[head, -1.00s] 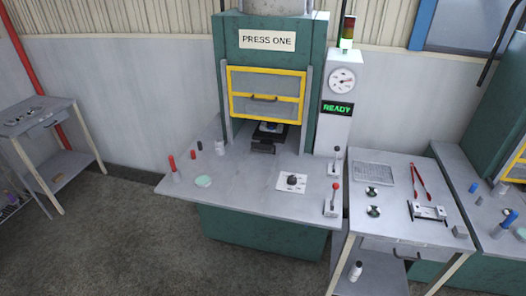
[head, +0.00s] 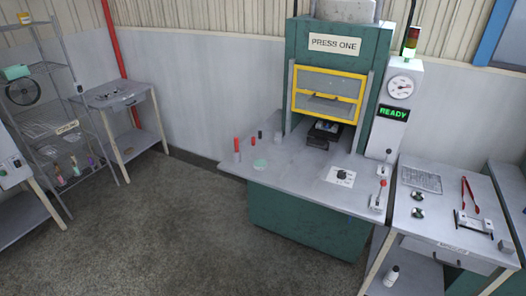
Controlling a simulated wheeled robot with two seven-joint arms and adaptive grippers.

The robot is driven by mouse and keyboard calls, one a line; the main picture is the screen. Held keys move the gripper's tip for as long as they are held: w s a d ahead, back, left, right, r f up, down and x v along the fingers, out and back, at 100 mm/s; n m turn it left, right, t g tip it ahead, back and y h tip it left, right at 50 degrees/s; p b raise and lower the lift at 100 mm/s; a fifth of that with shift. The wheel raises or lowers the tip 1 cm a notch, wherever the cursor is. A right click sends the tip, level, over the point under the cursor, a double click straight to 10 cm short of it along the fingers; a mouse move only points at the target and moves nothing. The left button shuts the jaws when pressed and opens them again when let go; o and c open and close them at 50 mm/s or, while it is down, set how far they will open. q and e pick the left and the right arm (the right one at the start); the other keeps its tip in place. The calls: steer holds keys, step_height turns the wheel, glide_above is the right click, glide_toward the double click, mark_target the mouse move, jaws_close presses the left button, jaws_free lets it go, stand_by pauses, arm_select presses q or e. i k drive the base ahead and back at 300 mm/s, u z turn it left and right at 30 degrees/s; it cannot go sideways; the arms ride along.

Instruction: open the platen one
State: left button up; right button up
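The green press (head: 268,212) stands right of centre in the head view, under a "PRESS ONE" sign (head: 335,43). A panel on the right column reads "READY" (head: 393,114) in green. A lever with a red knob (head: 382,184) stands upright at the right of the press table, and another lever (head: 388,155) stands behind it. A black knob sits on a white plate (head: 342,175). Neither of my grippers is in view.
Red and dark cylinders (head: 237,150) and a pale green disc (head: 260,165) lie on the press table's left. A side table (head: 450,245) with red tongs (head: 470,195) stands at right. A shelf rack (head: 50,120) and small table (head: 117,94) are at left. The floor (head: 160,220) is clear in front.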

mark_target(321, 141)
steer(key=u, duration=1)
steer(key=i, duration=1.55)
steer(key=z, duration=0.3)
steer(key=i, duration=0.8)
steer(key=z, duration=0.75)
